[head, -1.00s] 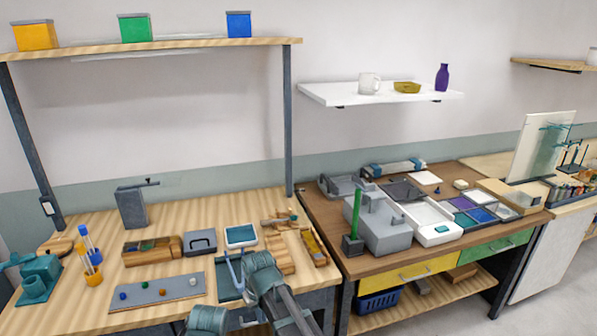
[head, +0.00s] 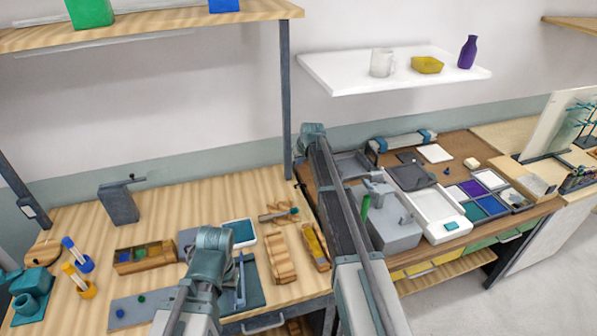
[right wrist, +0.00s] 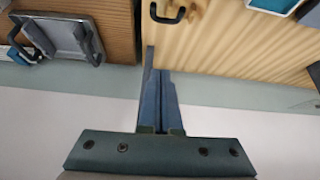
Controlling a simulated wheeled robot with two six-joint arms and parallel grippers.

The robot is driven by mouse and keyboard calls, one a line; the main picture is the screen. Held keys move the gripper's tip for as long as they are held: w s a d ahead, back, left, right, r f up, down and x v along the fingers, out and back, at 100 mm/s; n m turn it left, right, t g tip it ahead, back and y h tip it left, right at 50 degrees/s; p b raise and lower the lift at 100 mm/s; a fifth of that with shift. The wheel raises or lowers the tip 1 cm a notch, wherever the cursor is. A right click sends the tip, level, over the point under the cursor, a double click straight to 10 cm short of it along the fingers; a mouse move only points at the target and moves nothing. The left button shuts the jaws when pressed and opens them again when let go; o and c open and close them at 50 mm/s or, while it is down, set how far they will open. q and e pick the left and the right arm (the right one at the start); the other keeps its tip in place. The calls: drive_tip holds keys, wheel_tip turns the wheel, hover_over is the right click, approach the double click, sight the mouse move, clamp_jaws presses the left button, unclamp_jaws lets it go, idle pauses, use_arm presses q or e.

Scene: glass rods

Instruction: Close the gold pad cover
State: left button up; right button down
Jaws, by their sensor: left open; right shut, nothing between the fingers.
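No gold surface clearly marked as a pad shows, so I cannot tell which item is the gold pad or how its cover stands. A dark teal flat panel (head: 257,297) lies near the left bench's front edge. My left gripper (head: 239,285) appears as thin blue fingers over this panel, apart from each other; my left arm partly hides the area. My right arm reaches up and back past the gap between the benches. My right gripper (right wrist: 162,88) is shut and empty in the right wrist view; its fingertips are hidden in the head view.
A grey machine (head: 391,228) and white tray (head: 437,215) stand on the right bench. A white shelf (head: 340,78) hangs above.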

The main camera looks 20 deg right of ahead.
drive_tip(key=shift+s+f, duration=0.1)
drive_tip(key=shift+f, duration=0.05)
drive_tip(key=b+x, duration=0.9)
drive_tip(key=x, duration=0.1)
drive_tip(key=s, duration=0.4)
drive_tip(key=shift+d+f, duration=0.1)
drive_tip(key=shift+f, duration=0.15)
